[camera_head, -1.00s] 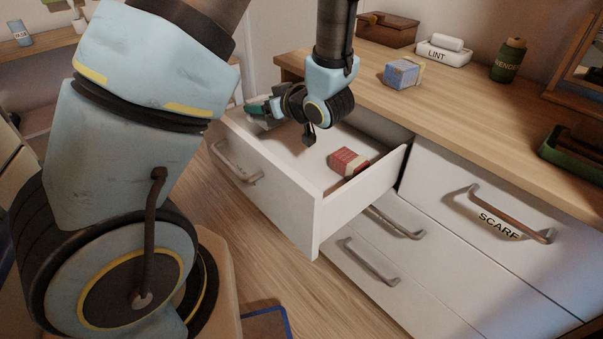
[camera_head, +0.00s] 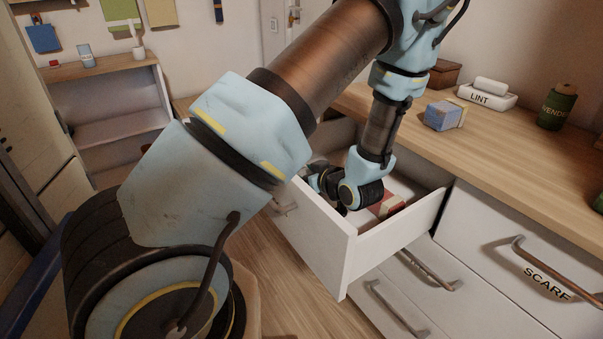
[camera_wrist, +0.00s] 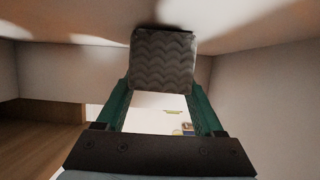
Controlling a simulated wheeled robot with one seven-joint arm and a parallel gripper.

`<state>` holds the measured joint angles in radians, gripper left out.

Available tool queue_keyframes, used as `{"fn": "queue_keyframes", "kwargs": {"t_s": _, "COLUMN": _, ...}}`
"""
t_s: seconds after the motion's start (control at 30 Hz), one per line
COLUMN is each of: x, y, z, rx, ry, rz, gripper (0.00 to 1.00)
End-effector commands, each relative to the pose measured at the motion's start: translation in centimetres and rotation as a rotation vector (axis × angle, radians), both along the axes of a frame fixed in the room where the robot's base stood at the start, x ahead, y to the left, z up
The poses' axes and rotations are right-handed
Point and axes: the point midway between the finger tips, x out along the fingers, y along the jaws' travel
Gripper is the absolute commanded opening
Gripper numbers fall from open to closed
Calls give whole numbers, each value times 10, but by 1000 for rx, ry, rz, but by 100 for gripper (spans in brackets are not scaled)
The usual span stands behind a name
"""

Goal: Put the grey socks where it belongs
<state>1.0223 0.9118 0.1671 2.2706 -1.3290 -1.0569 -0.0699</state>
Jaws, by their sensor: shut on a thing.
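The grey socks (camera_wrist: 163,60), a bundle with a zigzag knit pattern, sit between the green fingers of my gripper (camera_wrist: 162,88) in the wrist view. The gripper is shut on them. Pale surfaces surround them, and a dark shadow lies along their upper edge; I cannot tell whether they touch the surface there. In the head view my wrist reaches down into the open white drawer (camera_head: 322,238), and my arm and the drawer front hide the fingers and socks. A red and white item (camera_head: 387,206) lies in this drawer, right beside my wrist.
The wooden dresser top (camera_head: 480,135) holds a blue box (camera_head: 442,116), a LINT tray (camera_head: 487,97), a green bottle (camera_head: 556,108) and a brown box (camera_head: 444,74). A shut drawer labelled SCARF (camera_head: 500,225) is at the right. A shelf (camera_head: 105,100) stands back left.

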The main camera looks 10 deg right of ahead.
Motion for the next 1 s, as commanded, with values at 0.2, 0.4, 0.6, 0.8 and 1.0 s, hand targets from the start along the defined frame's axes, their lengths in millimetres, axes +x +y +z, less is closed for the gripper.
{"fn": "queue_keyframes", "kwargs": {"t_s": 0.2, "x": 0, "y": 0, "z": -2, "rx": 0, "ry": -1, "rz": 0, "gripper": 14}}
{"fn": "queue_keyframes", "kwargs": {"t_s": 0.4, "x": 0, "y": 0, "z": -2, "rx": 0, "ry": 0, "rz": 0, "gripper": 87}}
{"fn": "queue_keyframes", "kwargs": {"t_s": 0.6, "x": 0, "y": 0, "z": -2, "rx": 0, "ry": 0, "rz": 0, "gripper": 99}}
{"fn": "queue_keyframes", "kwargs": {"t_s": 0.8, "x": 0, "y": 0, "z": 2, "rx": 0, "ry": -1, "rz": 0, "gripper": 99}}
{"fn": "queue_keyframes", "kwargs": {"t_s": 1.0, "x": -22, "y": -11, "z": 11, "rx": -1, "ry": -1, "rz": -3, "gripper": 99}}
